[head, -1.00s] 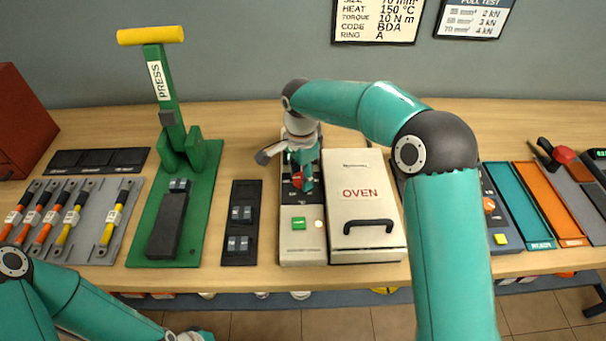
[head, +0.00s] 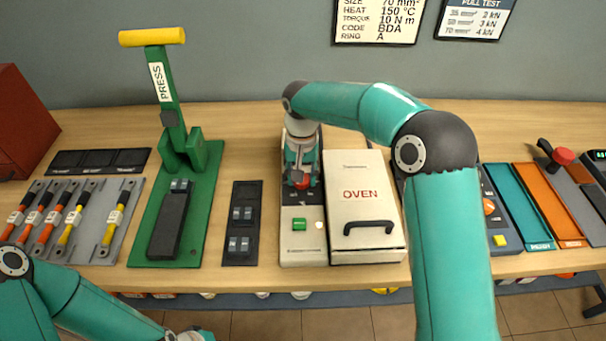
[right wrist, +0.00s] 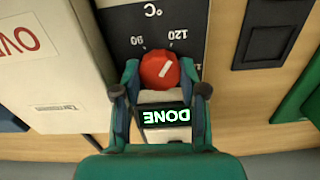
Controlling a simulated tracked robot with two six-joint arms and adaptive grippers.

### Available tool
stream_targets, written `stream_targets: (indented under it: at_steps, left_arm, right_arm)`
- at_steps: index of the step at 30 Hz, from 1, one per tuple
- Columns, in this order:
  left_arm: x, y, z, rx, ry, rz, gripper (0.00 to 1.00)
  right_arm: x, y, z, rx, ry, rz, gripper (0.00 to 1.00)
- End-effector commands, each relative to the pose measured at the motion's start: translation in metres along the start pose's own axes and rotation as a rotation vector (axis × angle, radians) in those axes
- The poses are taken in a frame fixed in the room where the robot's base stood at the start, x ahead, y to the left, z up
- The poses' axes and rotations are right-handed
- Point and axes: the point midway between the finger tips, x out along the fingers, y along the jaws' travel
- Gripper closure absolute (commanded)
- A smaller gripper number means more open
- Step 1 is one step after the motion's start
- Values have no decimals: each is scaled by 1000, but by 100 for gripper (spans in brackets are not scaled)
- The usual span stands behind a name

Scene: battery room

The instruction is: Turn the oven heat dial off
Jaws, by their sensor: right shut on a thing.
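The heat dial is a round red knob (right wrist: 158,70) on the dark panel of the oven's control box (head: 303,253). In the right wrist view its white pointer line slants up and right, with the marks 90 and 120 near its rim. My right gripper (right wrist: 160,80) has a finger on each side of the knob and is shut on it. A lit display (right wrist: 166,116) reads DONE, upside down in the wrist view. My left gripper's fingers are outside the head view.
The white oven (head: 362,165) with a black handle stands right beside the control box. A green button (head: 299,224) is on the box's front part.

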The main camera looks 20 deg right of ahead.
Motion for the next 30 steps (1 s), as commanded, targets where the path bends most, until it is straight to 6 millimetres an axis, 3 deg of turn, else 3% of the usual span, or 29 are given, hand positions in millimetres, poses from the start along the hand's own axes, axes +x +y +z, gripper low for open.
stream_targets:
  at_steps: [30]
  left_arm:
    - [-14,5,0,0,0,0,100]
  right_arm:
    - [-1,0,1,-964,-4,-1,93]
